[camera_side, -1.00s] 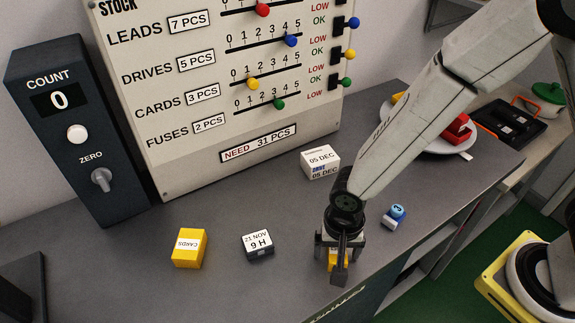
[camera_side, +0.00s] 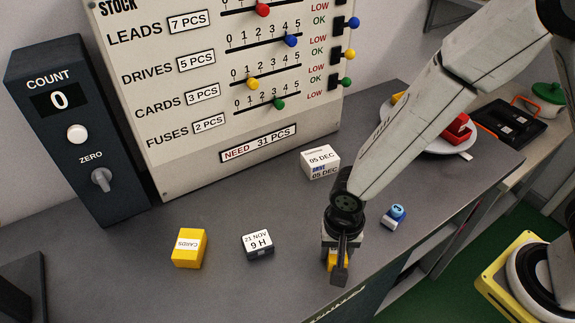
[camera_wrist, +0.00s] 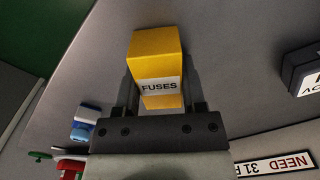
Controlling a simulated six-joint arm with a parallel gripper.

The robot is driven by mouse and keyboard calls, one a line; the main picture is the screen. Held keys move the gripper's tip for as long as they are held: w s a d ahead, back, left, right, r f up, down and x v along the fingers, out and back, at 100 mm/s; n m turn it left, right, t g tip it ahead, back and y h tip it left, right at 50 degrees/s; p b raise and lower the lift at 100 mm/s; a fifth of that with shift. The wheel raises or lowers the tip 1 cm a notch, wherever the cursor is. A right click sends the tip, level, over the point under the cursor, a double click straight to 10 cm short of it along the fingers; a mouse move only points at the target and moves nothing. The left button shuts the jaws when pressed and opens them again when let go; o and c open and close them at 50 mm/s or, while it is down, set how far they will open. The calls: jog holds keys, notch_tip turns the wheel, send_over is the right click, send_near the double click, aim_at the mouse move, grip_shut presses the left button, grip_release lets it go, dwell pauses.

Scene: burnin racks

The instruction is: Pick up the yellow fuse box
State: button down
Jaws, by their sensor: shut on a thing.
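The yellow fuse box (camera_wrist: 158,55) carries a white label reading FUSES and shows between the fingers in the wrist view. In the side view only a small yellow part of the fuse box (camera_side: 333,259) shows behind the fingers. My gripper (camera_wrist: 160,95) is shut on it, with one finger on each side. In the side view my gripper (camera_side: 340,262) is low over the bench near its front edge. I cannot tell whether the box is clear of the surface.
A yellow CARDS box (camera_side: 189,248) and a dark-sided 21 NOV block (camera_side: 258,244) stand to the left. A white 05 DEC box (camera_side: 320,161) is behind, a blue-topped stamp (camera_side: 394,217) to the right. The stock board (camera_side: 215,95) and counter (camera_side: 75,130) stand at the back.

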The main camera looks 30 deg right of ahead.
jog(key=shift+r, duration=0.1)
jog(key=shift+r, duration=4.9)
jog(key=shift+w+d, duration=0.1)
